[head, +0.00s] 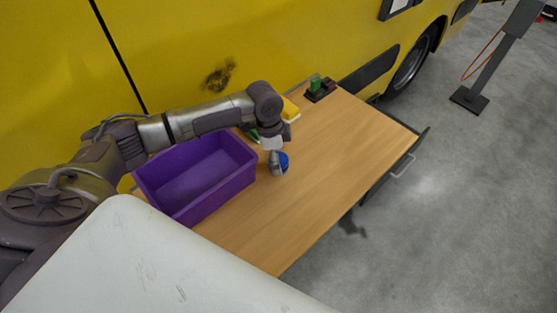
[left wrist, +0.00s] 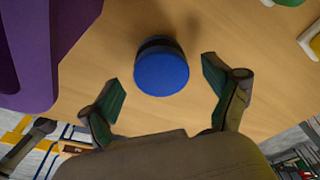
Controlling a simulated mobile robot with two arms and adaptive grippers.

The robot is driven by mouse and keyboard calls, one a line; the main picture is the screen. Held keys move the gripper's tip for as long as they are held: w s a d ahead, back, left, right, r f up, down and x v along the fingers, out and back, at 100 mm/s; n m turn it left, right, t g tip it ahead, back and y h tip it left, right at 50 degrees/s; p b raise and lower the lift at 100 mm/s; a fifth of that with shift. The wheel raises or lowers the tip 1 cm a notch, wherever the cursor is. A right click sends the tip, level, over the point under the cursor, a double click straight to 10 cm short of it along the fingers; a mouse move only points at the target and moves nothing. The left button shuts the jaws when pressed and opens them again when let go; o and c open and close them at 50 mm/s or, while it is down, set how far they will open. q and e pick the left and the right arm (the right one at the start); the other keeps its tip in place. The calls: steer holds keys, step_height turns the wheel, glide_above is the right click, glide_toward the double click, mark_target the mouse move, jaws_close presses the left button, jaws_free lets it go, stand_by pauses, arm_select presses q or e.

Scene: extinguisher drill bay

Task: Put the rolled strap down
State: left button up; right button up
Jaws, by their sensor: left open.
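The rolled strap (head: 283,160) is a blue roll with a dark band, on the wooden table top just right of the purple bin. In the left wrist view the rolled strap (left wrist: 161,74) shows its round blue face between and slightly beyond my fingertips, with a gap on both sides. My left gripper (head: 277,163) points down at the strap and partly hides it in the head view. In the left wrist view my left gripper (left wrist: 160,70) is open, with green-padded fingers apart and nothing held. My right gripper is in neither view.
The purple bin (head: 240,180) looks empty and stands left of the strap. A yellow item (head: 290,110) and a green and dark item (head: 319,89) stand at the table's back. The wooden table (head: 330,165) is clear to the right. A yellow vehicle (head: 200,50) stands behind.

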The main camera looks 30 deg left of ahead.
arm_select(q)
steer(key=shift+w+f, duration=0.15)
steer(key=shift+f, duration=0.7)
steer(key=shift+r, duration=0.1)
steer(key=c, duration=1.4)
